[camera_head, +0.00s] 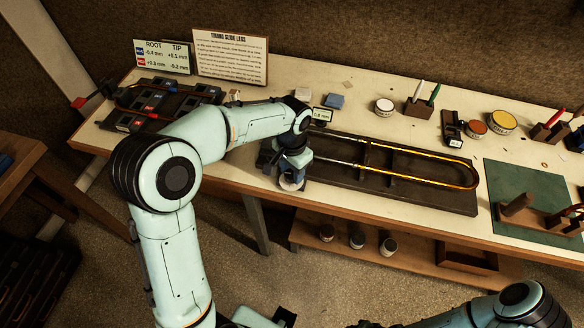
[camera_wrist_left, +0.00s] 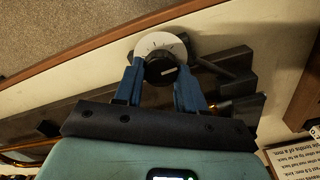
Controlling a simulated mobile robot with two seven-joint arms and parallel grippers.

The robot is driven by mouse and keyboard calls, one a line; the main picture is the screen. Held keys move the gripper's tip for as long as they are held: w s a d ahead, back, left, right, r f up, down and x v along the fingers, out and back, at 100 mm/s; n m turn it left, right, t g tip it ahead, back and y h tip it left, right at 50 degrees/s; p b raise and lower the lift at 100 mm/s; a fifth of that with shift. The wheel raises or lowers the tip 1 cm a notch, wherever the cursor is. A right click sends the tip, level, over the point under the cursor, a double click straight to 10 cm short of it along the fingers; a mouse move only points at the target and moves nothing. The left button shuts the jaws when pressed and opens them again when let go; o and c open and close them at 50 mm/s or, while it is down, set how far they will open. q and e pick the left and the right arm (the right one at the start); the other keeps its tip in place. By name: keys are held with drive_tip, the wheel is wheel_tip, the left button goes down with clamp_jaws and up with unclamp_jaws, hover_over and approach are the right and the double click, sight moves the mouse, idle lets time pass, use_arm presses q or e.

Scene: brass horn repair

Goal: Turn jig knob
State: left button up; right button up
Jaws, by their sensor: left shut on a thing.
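The jig knob (camera_wrist_left: 161,69) is black with a white pointer mark and sits on a white dial (camera_wrist_left: 150,43) with dark tick marks in the left wrist view. My left gripper (camera_wrist_left: 160,75) has its two blue fingers on either side of the knob, shut on it. In the head view this gripper (camera_head: 290,180) is at the left end of the dark jig board (camera_head: 440,202), and the hand mostly hides the knob. A long brass slide (camera_head: 455,184) with a curved right end lies along the jig. My right gripper is not seen.
A small readout (camera_head: 322,114) stands behind the jig. White and blue blocks (camera_head: 334,101), a round tin (camera_head: 384,106) and a pen holder (camera_head: 418,108) are along the back. A green mat (camera_head: 515,190) lies at right, a dark tray (camera_head: 190,97) at left.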

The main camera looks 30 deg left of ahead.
sight(292, 173)
use_arm(q)
drive_tip(key=shift+m, duration=0.4)
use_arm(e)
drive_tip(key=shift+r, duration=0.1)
use_arm(q)
drive_tip(key=o, duration=1.1)
drive_tip(key=shift+c, duration=0.2)
wheel_tip(292, 173, up, 14)
drive_tip(key=p, duration=0.2)
drive_tip(key=shift+f, duration=0.25)
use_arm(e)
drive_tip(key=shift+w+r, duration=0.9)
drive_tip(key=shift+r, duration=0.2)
